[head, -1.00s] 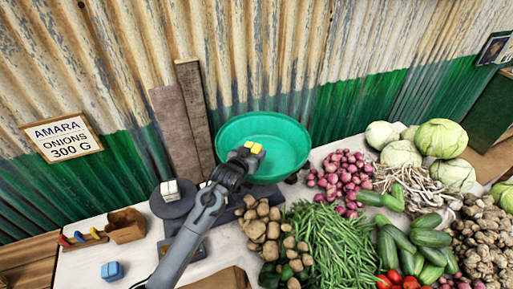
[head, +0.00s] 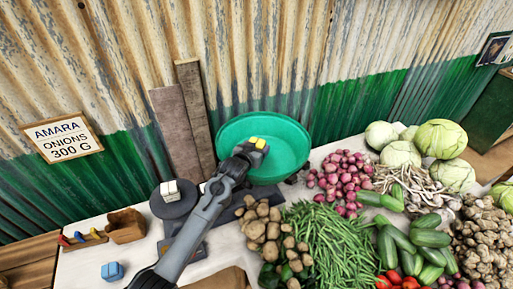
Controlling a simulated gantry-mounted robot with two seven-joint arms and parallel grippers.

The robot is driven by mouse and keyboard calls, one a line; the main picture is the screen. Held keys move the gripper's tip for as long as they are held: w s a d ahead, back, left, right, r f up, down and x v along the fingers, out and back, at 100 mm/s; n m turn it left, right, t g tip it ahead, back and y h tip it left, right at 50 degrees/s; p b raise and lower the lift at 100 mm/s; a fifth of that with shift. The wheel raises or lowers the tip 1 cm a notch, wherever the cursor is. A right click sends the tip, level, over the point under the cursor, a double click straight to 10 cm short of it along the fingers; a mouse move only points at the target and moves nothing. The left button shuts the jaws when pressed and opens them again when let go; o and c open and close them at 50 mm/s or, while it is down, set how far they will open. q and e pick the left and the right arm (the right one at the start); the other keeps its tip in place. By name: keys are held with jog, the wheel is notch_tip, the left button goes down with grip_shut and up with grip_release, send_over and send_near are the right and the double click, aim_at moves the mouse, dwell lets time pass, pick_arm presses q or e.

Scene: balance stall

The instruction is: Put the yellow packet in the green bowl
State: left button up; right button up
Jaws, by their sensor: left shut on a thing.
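The green bowl (head: 285,133) stands against the corrugated wall at the back of the table. My left gripper (head: 256,146) reaches in from the lower left and is over the bowl's left part. It is shut on the yellow packet (head: 258,142), whose yellow top shows at the gripper's tip. The packet appears over the bowl's inside; its exact height above the bowl cannot be told. The gripper and arm hide part of the bowl's near left rim. My right gripper is not in view.
A dark round scale pan (head: 173,207) with a pale packet (head: 169,189) is left of the bowl. A brown box (head: 126,226) and a blue packet (head: 112,271) are further left. Potatoes (head: 262,232), green beans (head: 325,240) and onions (head: 342,178) crowd the front and right.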

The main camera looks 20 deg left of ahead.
pick_arm(q)
jog(key=shift+f, duration=0.55)
jog(key=o, duration=1.3)
jog(key=shift+f, duration=0.2)
jog(key=shift+r, duration=0.65)
jog(key=v, duration=1.2)
jog(key=shift+r+p, duration=0.15)
jog(key=shift+p, duration=0.2)
